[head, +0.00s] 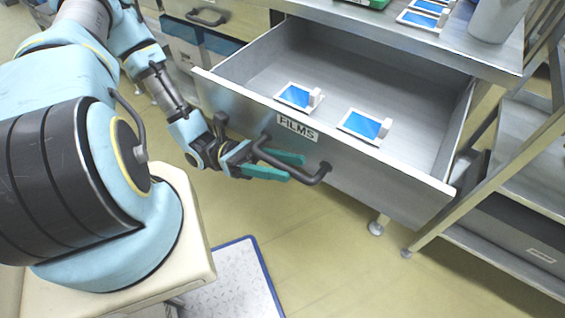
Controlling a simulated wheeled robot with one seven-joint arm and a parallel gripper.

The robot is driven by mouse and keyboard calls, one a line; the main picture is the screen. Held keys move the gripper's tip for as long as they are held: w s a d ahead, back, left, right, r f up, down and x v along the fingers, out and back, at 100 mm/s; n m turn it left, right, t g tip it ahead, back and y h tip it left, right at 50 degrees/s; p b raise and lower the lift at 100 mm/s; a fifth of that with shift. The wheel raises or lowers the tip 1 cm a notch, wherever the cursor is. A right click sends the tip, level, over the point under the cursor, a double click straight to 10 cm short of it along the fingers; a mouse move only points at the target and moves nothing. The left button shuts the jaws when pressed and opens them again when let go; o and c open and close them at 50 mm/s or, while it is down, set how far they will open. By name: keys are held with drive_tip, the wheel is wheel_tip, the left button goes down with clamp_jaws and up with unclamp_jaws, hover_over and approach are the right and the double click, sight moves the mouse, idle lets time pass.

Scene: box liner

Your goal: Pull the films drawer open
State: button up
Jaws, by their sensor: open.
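The films drawer (370,168) is a grey metal drawer under the workbench, and it stands well open. Its front carries a white label reading FILMS (297,128) and a dark bar handle (300,172). Two blue films in white frames lie inside, one at the left (297,96) and one at the right (364,125). My gripper (292,166) has teal fingers and is open at the left part of the handle, one finger above and one below in the picture. I cannot tell whether the fingers touch the bar.
The grey bench top (440,45) above holds more blue films (421,18), a green tray and a grey container (497,18). A metal shelf rack (520,150) stands close at the right. A blue-edged floor mat (230,285) lies below; the floor before the drawer is clear.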

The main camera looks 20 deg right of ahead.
drive_tip(key=b+v, duration=0.2)
drive_tip(key=v, duration=0.8)
drive_tip(key=shift+w+a+f, duration=0.25)
drive_tip(key=w+a+r+m+t+y+p, duration=0.3)
drive_tip(key=w+a+r+m+t+y, duration=0.2)
drive_tip(key=r+t, duration=0.4)
drive_tip(key=w+a+r+m+t+y+p, duration=0.4)
drive_tip(key=w+a+r+m+t+y, duration=0.2)
drive_tip(key=w+a+r+t+y, duration=0.2)
wheel_tip(320, 180, up, 2)
drive_tip(key=shift+w+a+r+t, duration=0.1)
drive_tip(key=shift+w+a+t, duration=0.25)
drive_tip(key=shift+w+t, duration=0.75)
drive_tip(key=shift+s, duration=0.15)
idle(0.6)
